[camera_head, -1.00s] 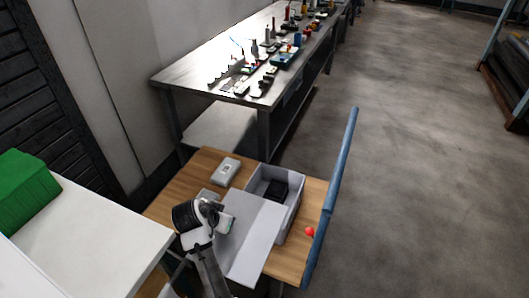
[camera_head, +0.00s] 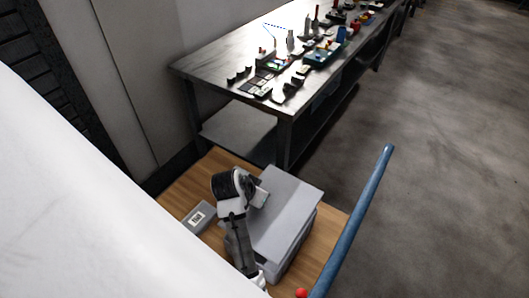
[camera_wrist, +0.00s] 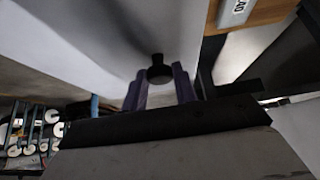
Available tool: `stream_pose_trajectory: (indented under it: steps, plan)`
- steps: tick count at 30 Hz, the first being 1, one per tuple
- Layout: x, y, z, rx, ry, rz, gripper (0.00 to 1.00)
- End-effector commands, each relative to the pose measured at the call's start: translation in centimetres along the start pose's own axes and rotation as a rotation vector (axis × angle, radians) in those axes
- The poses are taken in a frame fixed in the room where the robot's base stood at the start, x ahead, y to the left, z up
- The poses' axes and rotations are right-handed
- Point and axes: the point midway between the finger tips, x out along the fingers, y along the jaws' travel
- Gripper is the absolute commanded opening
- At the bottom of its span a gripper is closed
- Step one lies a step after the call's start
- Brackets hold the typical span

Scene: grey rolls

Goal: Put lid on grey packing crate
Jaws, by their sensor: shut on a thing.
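The flat grey lid (camera_head: 287,207) lies over the top of the grey packing crate (camera_head: 291,262) in the head view. The crate's front and right walls show below it, and its inside is hidden. I cannot tell whether the lid is fully seated. My gripper (camera_head: 261,198) is at the lid's left part. In the wrist view, my gripper's purple fingers (camera_wrist: 160,88) are shut on the black knob (camera_wrist: 158,70) of the lid, whose pale face (camera_wrist: 95,40) fills much of the upper left.
A small grey labelled box (camera_head: 199,217) sits on the wooden table (camera_head: 178,197), left of the crate. A blue rail (camera_head: 357,222) runs along the right, with a red ball (camera_head: 301,293) near its lower end. A white surface (camera_head: 80,210) fills the left foreground. A workbench (camera_head: 225,65) with tools stands behind.

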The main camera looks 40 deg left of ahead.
Motion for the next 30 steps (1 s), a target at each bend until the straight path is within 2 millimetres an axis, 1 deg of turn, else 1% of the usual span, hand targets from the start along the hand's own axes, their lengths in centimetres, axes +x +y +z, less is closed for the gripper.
stream_pose_trajectory:
  steps: [15, 16, 18, 30]
  plan:
    - [-0.4, 0.0, -0.2, -0.010, 0.003, 0.022, 0.02]
    - [0.3, 0.0, 0.3, -0.009, 0.002, 0.021, 0.02]
    - [1.0, 0.0, 0.7, -0.009, 0.002, 0.020, 0.02]
    - [4.4, 0.0, 2.9, -0.009, 0.002, 0.019, 0.02]
